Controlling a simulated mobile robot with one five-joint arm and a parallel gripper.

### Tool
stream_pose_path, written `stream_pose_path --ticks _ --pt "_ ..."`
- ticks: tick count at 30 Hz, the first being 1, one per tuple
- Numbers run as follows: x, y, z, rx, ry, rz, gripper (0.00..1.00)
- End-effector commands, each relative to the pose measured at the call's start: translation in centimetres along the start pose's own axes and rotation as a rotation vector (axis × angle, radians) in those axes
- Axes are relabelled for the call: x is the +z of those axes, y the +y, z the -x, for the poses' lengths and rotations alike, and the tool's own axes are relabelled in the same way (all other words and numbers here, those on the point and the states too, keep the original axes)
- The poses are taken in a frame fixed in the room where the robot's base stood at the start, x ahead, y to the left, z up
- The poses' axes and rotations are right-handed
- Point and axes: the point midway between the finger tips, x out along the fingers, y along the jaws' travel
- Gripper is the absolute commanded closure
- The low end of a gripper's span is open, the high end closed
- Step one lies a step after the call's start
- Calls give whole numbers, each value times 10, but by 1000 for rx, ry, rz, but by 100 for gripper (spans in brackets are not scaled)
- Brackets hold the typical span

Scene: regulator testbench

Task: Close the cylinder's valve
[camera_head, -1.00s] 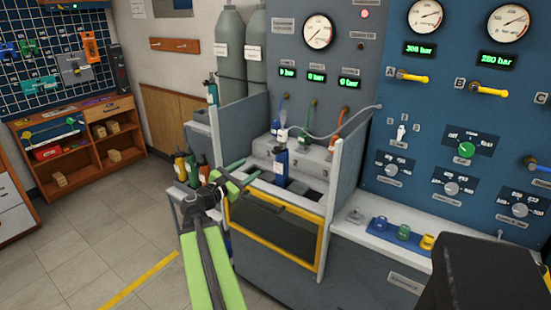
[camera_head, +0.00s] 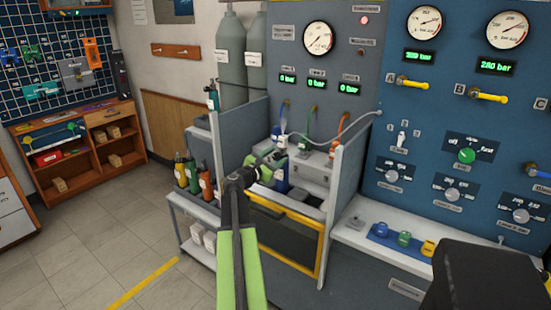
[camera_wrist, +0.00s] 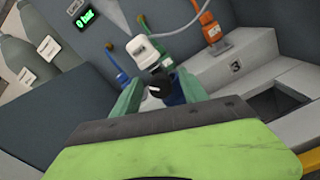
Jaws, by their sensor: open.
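The small dark blue cylinder (camera_head: 282,181) stands in the bay of the test bench, partly hidden by my gripper in the head view. My gripper (camera_head: 272,165) is at the top of the cylinder in the head view. In the wrist view its green fingers (camera_wrist: 158,97) are open, one on each side of the knob. I cannot tell whether either finger touches it. The cylinder's body is mostly hidden in the wrist view.
The bay has grey side walls (camera_head: 346,195) and a yellow-framed front door (camera_head: 287,236). Blue, green and orange hose connectors hang at the back, the orange one (camera_wrist: 210,25) to the right. Several bottles (camera_head: 194,174) stand on a side shelf to the left.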

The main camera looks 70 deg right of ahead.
Motion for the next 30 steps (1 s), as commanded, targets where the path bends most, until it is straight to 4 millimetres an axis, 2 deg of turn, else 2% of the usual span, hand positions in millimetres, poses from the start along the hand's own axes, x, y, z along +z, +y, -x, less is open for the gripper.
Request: stream_pose_path --ticks 5,16,25,30 --pt "0 0 0 0 0 0 50" --pt "0 0 0 -1 0 0 99" --pt "0 -1 0 -1 0 -14 100" --pt "0 -1 0 -1 0 -77 100"
